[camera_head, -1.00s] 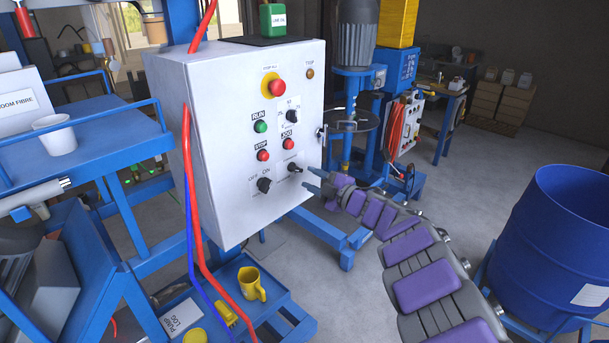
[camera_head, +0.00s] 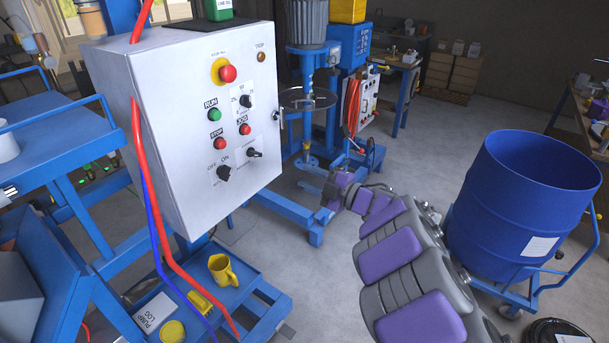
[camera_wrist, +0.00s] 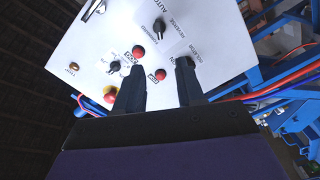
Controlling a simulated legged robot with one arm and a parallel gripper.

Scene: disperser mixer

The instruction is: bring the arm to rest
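My arm (camera_head: 405,245), with purple and grey links, reaches in from the lower right of the head view. Its far end is right of the control box (camera_head: 165,150), clear of the panel face; the fingers are hard to make out there. In the wrist view my gripper (camera_wrist: 160,66) shows two dark fingers spread apart, with nothing between them. Beyond the fingers is the white panel (camera_wrist: 85,45), turned over in that view, with its red buttons and black knobs. In the head view the lower right knob (camera_head: 254,153) points sideways.
A blue drum (camera_head: 500,215) on a wheeled cart stands right of my arm. The mixer (camera_head: 308,100) stands behind. A blue trolley shelf (camera_head: 245,300) holds a yellow mug (camera_head: 223,270). Red and blue cables (camera_head: 150,200) hang beside the box. Grey floor is open between mixer and drum.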

